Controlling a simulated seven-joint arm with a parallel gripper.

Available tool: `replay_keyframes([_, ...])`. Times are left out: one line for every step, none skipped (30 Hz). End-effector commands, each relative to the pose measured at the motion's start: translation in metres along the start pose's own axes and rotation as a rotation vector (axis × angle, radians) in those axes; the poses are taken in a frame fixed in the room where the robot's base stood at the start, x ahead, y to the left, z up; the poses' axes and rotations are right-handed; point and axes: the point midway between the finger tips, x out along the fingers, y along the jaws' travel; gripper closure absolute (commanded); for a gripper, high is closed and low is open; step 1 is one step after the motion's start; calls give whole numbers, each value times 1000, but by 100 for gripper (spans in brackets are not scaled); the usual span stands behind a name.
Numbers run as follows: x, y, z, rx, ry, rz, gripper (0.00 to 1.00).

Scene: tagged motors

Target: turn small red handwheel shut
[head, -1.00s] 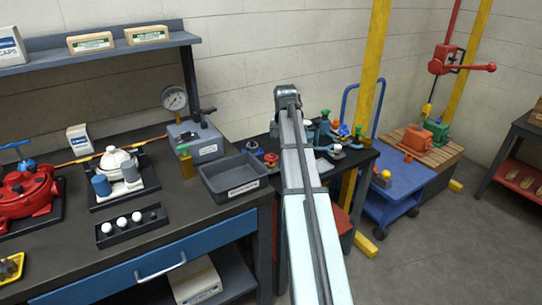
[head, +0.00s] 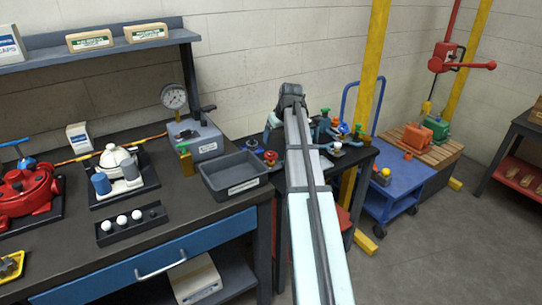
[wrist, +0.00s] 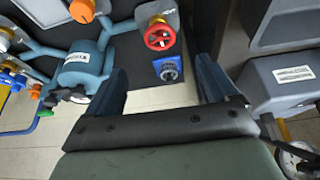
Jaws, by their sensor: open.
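The small red handwheel (wrist: 159,37) has spokes and sits on a light grey plate at the top centre of the wrist view. It also shows in the head view (head: 270,157), just left of my arm on the dark table. My gripper (wrist: 160,68) is open and empty, its two dark fingers wide apart. In the wrist view the handwheel lies beyond the fingertips, about midway between them, with no visible contact. In the head view my arm hides most of the gripper.
A blue-based dark knob (wrist: 168,68) shows between the fingers. Teal pipework (wrist: 85,68) with an orange knob (wrist: 82,10) is at left. A grey bin (head: 234,176) and the grey gauge box (head: 195,138) stand left of the handwheel in the head view.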

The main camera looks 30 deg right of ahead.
Motion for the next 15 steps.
replay_keyframes([6, 0, 0, 1, -1, 0, 14])
replay_keyframes([10, 0, 0, 1, -1, 0, 14])
replay_keyframes([16, 0, 0, 1, -3, -1, 14])
replay_keyframes([21, 0, 0, 1, -3, -1, 14])
replay_keyframes([25, 0, 0, 2, -3, -1, 14])
replay_keyframes([32, 0, 0, 2, -2, 0, 14])
replay_keyframes([37, 0, 0, 2, -2, -1, 14])
replay_keyframes([43, 0, 0, 2, -3, -1, 14])
replay_keyframes([49, 0, 0, 2, -3, -1, 14])
replay_keyframes([54, 0, 0, 2, -2, 0, 14])
replay_keyframes([59, 0, 0, 2, -2, 0, 14])
replay_keyframes([66, 0, 0, 2, -3, -1, 14])
replay_keyframes([71, 0, 0, 2, -3, -1, 14])
replay_keyframes([76, 0, 0, 2, -2, 0, 14])
replay_keyframes([82, 0, 0, 2, -2, 0, 14])
